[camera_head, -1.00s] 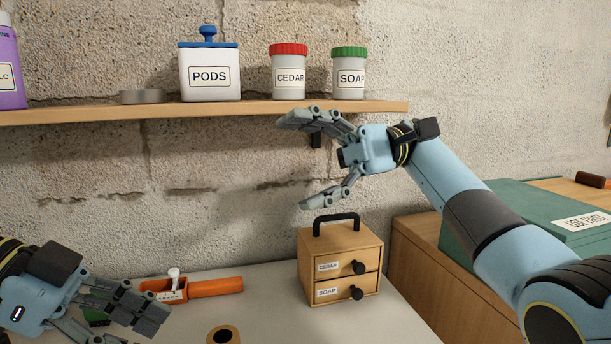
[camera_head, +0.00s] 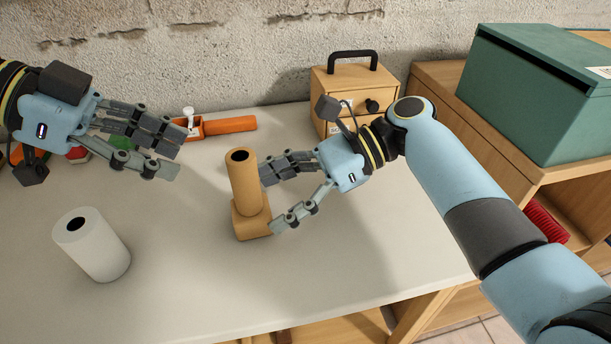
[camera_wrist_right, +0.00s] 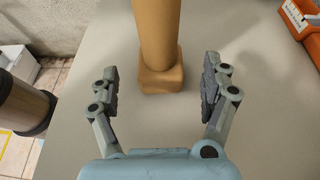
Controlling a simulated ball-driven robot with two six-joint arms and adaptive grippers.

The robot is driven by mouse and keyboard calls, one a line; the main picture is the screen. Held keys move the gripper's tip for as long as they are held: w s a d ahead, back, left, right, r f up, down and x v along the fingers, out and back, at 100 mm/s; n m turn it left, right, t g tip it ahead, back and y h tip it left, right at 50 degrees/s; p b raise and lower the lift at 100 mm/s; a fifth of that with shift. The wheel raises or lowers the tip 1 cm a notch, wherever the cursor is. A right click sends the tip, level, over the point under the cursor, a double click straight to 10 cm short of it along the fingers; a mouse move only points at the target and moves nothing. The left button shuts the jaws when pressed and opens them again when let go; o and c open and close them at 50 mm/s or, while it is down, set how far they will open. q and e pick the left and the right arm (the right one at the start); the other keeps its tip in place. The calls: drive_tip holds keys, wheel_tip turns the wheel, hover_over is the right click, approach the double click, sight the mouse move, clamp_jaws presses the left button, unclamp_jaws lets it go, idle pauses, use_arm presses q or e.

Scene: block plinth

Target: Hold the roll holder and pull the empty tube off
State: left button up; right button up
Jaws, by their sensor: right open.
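The roll holder (camera_head: 250,222) is a tan wooden block on the table, also seen in the right wrist view (camera_wrist_right: 161,80). The brown cardboard tube (camera_head: 243,182) stands upright on it, with a dark hole at its top. In the right wrist view the tube (camera_wrist_right: 157,30) rises from the block. My right gripper (camera_head: 269,204) is open, to the right of the holder. Its fingers lie on either side of the block in the wrist view, apart from it. My left gripper (camera_head: 176,160) is open and empty, above the table left of the tube.
A white paper roll (camera_head: 92,245) stands on the table at left. An orange tool (camera_head: 230,125) and a small orange-red box (camera_head: 190,128) lie behind. A wooden drawer box (camera_head: 340,80) stands at the back, and a green bin (camera_head: 540,90) at right. The front middle of the table is clear.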

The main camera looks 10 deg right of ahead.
sight(263, 202)
drive_tip(key=shift+x, duration=2.2)
drive_tip(key=shift+c, duration=0.3)
drive_tip(key=c, duration=1.3)
drive_tip(key=o, duration=1.3)
